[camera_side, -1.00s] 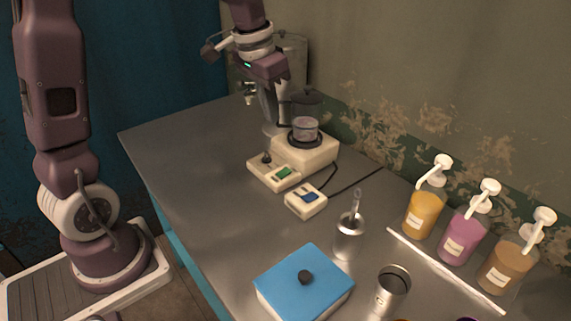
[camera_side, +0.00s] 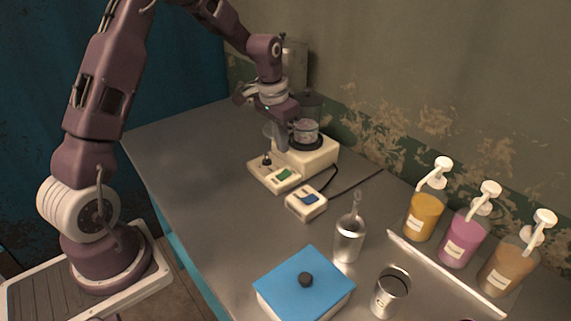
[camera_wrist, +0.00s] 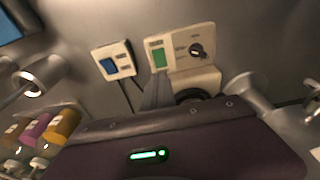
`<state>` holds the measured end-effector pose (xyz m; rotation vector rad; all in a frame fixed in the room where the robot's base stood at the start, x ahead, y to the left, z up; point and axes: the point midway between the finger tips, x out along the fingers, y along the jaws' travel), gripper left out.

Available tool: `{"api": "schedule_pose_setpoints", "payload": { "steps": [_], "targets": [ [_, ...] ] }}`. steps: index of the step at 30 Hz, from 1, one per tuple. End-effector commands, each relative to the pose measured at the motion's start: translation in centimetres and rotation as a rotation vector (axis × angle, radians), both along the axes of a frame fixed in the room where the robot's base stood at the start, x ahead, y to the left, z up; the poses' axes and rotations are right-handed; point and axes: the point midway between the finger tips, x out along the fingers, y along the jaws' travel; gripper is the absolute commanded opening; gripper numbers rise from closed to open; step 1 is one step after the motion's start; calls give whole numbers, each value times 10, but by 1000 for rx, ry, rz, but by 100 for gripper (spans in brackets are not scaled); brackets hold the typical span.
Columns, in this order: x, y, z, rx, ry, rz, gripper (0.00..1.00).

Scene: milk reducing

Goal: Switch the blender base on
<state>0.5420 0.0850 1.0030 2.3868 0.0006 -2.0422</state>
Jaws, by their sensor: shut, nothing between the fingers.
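The cream blender base (camera_side: 318,152) stands toward the back of the table, with a front panel that carries a black knob (camera_side: 267,160) and a green display (camera_side: 284,174). In the wrist view, the knob (camera_wrist: 196,50) and green display (camera_wrist: 159,57) face me. My gripper (camera_side: 283,149) is shut and empty. It points down just above the back of the panel, right of the knob in the side view. In the wrist view, its fingertips (camera_wrist: 157,84) show just below the green display, apart from the knob.
A metal cup with a utensil (camera_side: 348,242), a blue-lidded box (camera_side: 303,286), another metal cup (camera_side: 390,292) and pump bottles (camera_side: 461,236) stand nearer. The left table is clear.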

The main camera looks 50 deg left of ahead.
Motion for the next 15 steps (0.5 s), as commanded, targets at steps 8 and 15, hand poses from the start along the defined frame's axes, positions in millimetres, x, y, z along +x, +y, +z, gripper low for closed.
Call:
{"api": "schedule_pose_setpoints", "payload": {
  "steps": [8,15],
  "targets": [
    [8,-1,-56,-1,3,-1,0],
    [12,0,-75,0,-1,-1,0]
  ]
}}
